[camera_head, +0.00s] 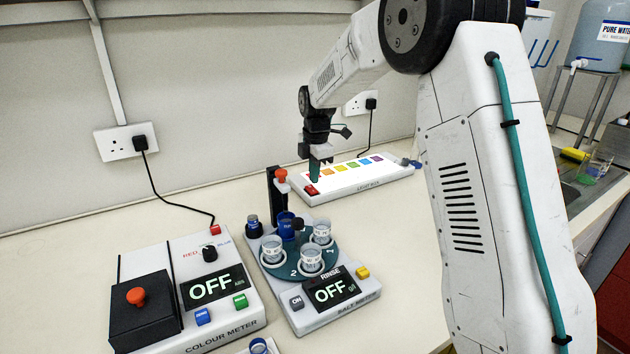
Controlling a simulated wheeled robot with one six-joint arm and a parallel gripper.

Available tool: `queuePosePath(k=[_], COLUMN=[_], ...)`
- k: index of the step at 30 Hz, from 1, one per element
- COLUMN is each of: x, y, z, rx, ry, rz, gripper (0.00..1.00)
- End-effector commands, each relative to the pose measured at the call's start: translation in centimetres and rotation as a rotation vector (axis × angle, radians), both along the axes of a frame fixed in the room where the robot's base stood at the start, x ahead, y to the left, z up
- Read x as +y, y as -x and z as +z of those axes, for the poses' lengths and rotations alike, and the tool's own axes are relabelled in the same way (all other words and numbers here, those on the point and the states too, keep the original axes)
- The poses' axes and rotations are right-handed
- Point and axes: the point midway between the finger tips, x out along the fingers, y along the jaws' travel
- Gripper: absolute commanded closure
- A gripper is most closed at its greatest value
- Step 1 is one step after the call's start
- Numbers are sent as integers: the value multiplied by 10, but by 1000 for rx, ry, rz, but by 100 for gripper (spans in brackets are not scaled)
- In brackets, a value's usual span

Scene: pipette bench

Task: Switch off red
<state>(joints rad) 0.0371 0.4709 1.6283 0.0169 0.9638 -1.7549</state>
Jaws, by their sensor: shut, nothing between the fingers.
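The white light box (345,190) lies on the bench toward the back, with a row of coloured squares on top running from orange to purple. A red part (311,190) shows at its near left end. My gripper (315,180) points down right over that end, with its fingers shut and empty. Its fingertips are close above or touching the red part; I cannot tell which. The gripper partly hides the left end of the row.
A salt meter (310,322) with a cup carousel and a colour meter (250,325) stand in front, both reading OFF. An upright post with a red knob (281,175) stands just left of the light box. Wall sockets (120,143) and cables are behind. The bench at back left is clear.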

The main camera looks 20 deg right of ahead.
Motion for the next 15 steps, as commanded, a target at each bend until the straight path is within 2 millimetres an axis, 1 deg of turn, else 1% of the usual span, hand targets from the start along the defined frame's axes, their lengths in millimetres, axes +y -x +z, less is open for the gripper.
queuePosePath(k=[1, 3, 9, 12, 15], x=[1, 2, 0, -1, -1], y=[0, 2, 7, 10, 11], z=[13, 30, 75, 91, 104], rx=[-4, -5, -5, -3, -2], ry=[1, 1, 0, 1, 0], rz=[2, 3, 1, 1, 1], gripper=[100, 100, 100, 100, 100])
